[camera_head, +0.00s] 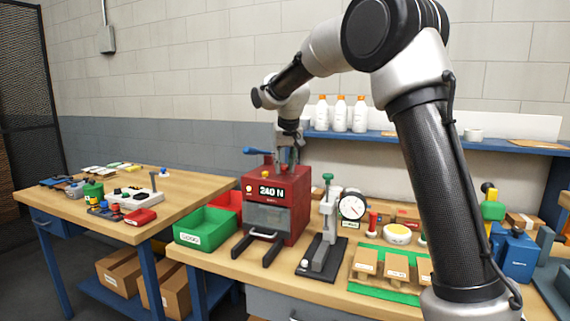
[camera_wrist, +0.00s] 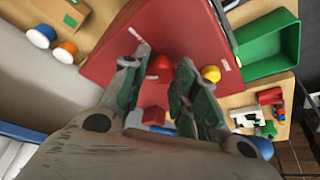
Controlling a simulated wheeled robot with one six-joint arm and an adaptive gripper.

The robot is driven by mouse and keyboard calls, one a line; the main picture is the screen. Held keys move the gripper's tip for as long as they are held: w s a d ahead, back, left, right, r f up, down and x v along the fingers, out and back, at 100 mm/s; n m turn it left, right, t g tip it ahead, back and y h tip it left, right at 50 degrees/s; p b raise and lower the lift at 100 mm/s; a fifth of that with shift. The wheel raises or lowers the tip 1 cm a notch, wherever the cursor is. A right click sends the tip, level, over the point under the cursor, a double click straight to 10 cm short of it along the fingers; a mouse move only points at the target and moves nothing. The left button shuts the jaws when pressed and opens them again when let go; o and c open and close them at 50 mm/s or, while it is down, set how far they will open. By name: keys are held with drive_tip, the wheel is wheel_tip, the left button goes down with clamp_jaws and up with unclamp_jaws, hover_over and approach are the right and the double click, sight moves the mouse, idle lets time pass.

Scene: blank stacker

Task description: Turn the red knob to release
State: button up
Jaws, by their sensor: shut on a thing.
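The red press box (camera_head: 284,222) stands on the workbench with a "240 N" display on its front. My gripper (camera_head: 287,165) points down at the top of the box. In the wrist view the box's red top (camera_wrist: 185,35) fills the middle. The red knob (camera_wrist: 160,64) shows between the two fingers of my gripper (camera_wrist: 161,68), which is shut on it. A yellow knob (camera_wrist: 211,73) sits just right of the fingers.
A blue-handled lever (camera_head: 257,151) is at the box's upper left. Green (camera_head: 205,232) and red bins stand left of the box. A grey test stand (camera_head: 322,245) and a dial gauge (camera_head: 352,207) stand to its right. White bottles (camera_head: 340,114) line the shelf behind.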

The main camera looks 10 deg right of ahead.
drive_tip(key=m+h, duration=0.1)
drive_tip(key=m, duration=0.1)
drive_tip(key=m+h, duration=0.1)
drive_tip(key=m, duration=0.2)
drive_tip(key=shift+a+g, duration=0.2)
drive_tip(key=shift+g, duration=0.1)
drive_tip(key=m, duration=0.3)
drive_tip(key=m+g+h, duration=0.1)
drive_tip(key=m, duration=0.2)
drive_tip(key=shift+w+a+g, duration=0.15)
drive_tip(key=shift+w+g, duration=0.05)
drive_tip(key=shift+g, duration=0.1)
drive_tip(key=shift+h, duration=0.4)
drive_tip(key=o, duration=1)
drive_tip(key=v, duration=1.2)
